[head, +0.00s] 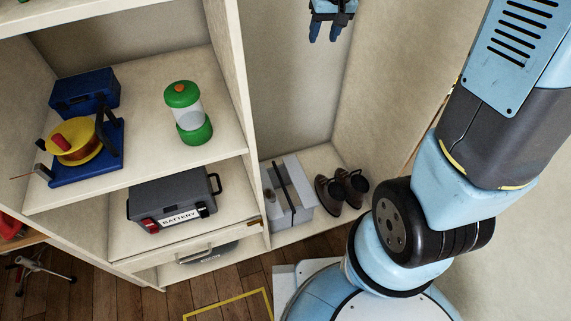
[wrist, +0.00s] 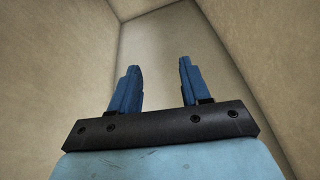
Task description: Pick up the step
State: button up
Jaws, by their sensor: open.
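What seems to be the step (head: 303,187) is a pale grey, box-like thing with dark edges on the floor of the tall right-hand cubby. It stands at the cubby's left side, partly behind the divider's edge. My gripper (head: 325,34) is high in the same cubby, well above the step and apart from it. In the wrist view my gripper (wrist: 159,68) has its two blue fingers spread, with nothing between them. The step is not seen in the wrist view.
A pair of dark boots (head: 342,188) stands right of the step. Left shelves hold a wire reel (head: 75,145), a blue box (head: 85,92), a green lantern (head: 188,113) and a grey battery case (head: 172,200). The cubby's upper space is clear around my gripper.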

jog(key=w+a+f+g, duration=0.1)
jog(key=w+a+f, duration=0.1)
jog(key=w+f, duration=0.3)
jog(key=w+a+f, duration=0.2)
jog(key=f, duration=0.6)
jog(key=n+g+h, duration=0.1)
jog(key=n+g, duration=0.1)
send_over(283, 184)
notch_tip(283, 184, down, 48)
jog(key=f, duration=0.1)
notch_tip(283, 184, down, 14)
jog(key=shift+s+r, duration=0.15)
jog(key=shift+r, duration=0.1)
jog(key=shift+c, duration=0.5)
grip_shut()
